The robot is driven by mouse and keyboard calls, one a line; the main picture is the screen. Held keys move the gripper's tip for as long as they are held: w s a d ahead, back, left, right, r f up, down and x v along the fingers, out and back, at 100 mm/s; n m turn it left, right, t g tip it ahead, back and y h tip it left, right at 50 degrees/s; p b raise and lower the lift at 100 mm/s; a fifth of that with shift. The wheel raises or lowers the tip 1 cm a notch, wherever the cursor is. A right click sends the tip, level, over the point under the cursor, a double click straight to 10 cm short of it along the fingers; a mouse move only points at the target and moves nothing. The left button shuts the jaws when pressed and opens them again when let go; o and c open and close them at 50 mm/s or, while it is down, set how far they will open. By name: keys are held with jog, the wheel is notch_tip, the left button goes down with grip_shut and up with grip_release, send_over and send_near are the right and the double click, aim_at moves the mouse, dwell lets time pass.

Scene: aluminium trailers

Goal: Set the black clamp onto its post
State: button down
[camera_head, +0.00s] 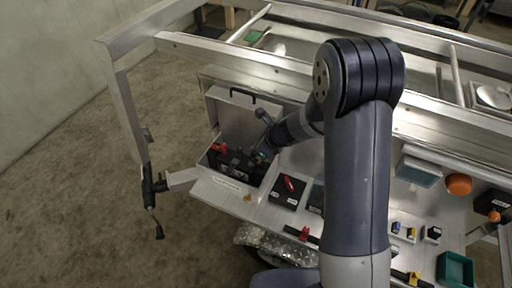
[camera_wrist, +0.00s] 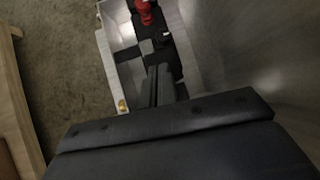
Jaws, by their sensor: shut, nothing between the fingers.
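My gripper (camera_head: 262,152) reaches down into the open metal case on the trailer, and its fingers are close together. In the wrist view its dark fingers (camera_wrist: 158,78) point into the case, with nothing seen between them. Black parts (camera_head: 238,165) with red pieces lie in the case just left of the fingers. In the wrist view a black part (camera_wrist: 160,45) with a red piece (camera_wrist: 144,12) sits just beyond the fingertips. I cannot tell for sure which black part is the clamp, or which part is its post.
The open metal case (camera_head: 226,183) has its lid raised behind. A black fitting with a crank (camera_head: 152,187) is on the trailer's left corner. A black box with a red handle (camera_head: 288,191) stands right of the case. Trailer rails cross behind. Bare floor lies left.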

jog(key=v, duration=1)
jog(key=shift+d+r, duration=0.15)
jog(key=x, duration=1)
jog(key=shift+a+f, duration=0.25)
jog(key=shift+f, duration=0.1)
jog(key=shift+r, duration=0.1)
